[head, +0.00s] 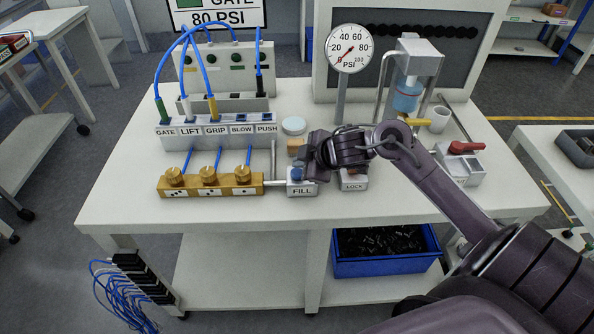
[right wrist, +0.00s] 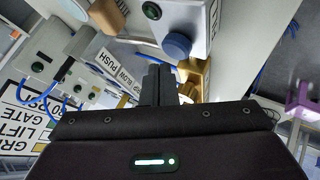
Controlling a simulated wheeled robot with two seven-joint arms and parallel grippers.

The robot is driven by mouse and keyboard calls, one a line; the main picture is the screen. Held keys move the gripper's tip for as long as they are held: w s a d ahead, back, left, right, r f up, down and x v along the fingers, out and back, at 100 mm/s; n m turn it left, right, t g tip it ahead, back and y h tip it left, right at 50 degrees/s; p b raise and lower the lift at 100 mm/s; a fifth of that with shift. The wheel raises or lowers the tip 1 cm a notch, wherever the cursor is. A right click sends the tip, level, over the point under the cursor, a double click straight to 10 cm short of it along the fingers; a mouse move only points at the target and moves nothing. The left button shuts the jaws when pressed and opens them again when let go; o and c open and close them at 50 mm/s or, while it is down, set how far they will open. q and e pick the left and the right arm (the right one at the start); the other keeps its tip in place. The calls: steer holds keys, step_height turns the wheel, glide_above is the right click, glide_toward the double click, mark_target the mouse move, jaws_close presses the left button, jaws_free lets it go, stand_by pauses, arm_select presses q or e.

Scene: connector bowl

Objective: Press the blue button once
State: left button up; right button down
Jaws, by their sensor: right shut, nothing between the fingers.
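The blue button (head: 297,173) sits on top of the grey box labelled FILL (head: 301,190), near the table's front edge. In the right wrist view the blue button (right wrist: 177,45) is a round cap on the grey box, just beyond my fingertips. My right gripper (head: 312,163) is just right of and above the button in the head view. Its dark fingers (right wrist: 158,72) are shut with nothing between them, and a small gap to the button appears in the wrist view. My left gripper does not show in the head view.
A brass block with several knobs (head: 210,184) is left of the FILL box. The LOCK box (head: 354,183) is right of it, partly under my arm.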

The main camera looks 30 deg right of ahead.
steer(key=shift+f, duration=0.15)
steer(key=shift+f, duration=0.3)
steer(key=shift+f+b, duration=0.5)
steer(key=shift+f, duration=0.05)
stand_by(0.7)
steer(key=shift+r, duration=0.1)
steer(key=shift+r+p, duration=0.85)
steer(key=shift+p, duration=0.25)
step_height(320, 180, up, 5)
steer(key=p, duration=0.5)
steer(key=shift+r+p, duration=0.1)
steer(key=shift+p, duration=0.2)
